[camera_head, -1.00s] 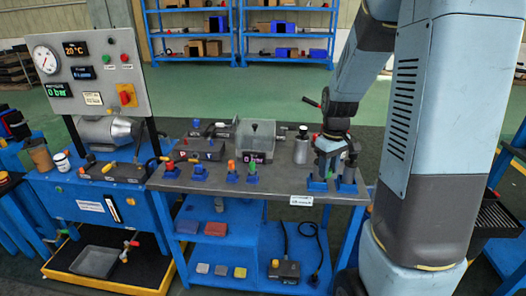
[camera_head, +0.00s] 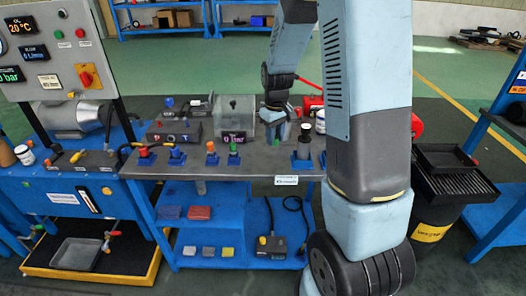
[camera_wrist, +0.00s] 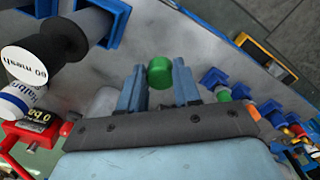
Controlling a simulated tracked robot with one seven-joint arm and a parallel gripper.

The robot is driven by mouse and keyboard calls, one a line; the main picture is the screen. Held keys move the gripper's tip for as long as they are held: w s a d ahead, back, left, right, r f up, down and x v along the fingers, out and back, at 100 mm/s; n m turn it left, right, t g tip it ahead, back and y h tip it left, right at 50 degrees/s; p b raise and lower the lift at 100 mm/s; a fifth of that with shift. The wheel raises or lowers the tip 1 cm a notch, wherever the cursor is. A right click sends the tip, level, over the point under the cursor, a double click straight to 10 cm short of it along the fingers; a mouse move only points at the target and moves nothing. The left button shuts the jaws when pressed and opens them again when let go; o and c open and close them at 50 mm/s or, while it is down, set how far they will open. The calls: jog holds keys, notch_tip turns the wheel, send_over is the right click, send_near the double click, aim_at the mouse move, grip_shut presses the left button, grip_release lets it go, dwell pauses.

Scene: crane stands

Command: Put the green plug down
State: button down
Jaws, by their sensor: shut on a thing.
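My gripper (camera_wrist: 159,84) is shut on a green plug (camera_wrist: 160,70), whose round green top shows between the two fingertips in the wrist view. In the head view my gripper (camera_head: 276,122) is over the right part of the grey bench top (camera_head: 215,168), left of a dark cylinder in a blue stand (camera_head: 303,163). Another green-topped piece (camera_head: 233,147) stands in a blue holder to the left, beside an orange-topped one (camera_head: 211,147). The height of the held plug above the bench is hard to tell.
A clear box (camera_head: 236,108) stands behind the row of holders. A gauge panel (camera_head: 60,50) stands at the far left.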

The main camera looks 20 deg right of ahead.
jog(key=w+a+f, duration=0.2)
jog(key=f, duration=0.1)
jog(key=w+a+f, duration=0.1)
jog(key=f, duration=0.1)
jog(key=shift+f, duration=1.75)
jog(key=c, duration=0.8)
grip_release()
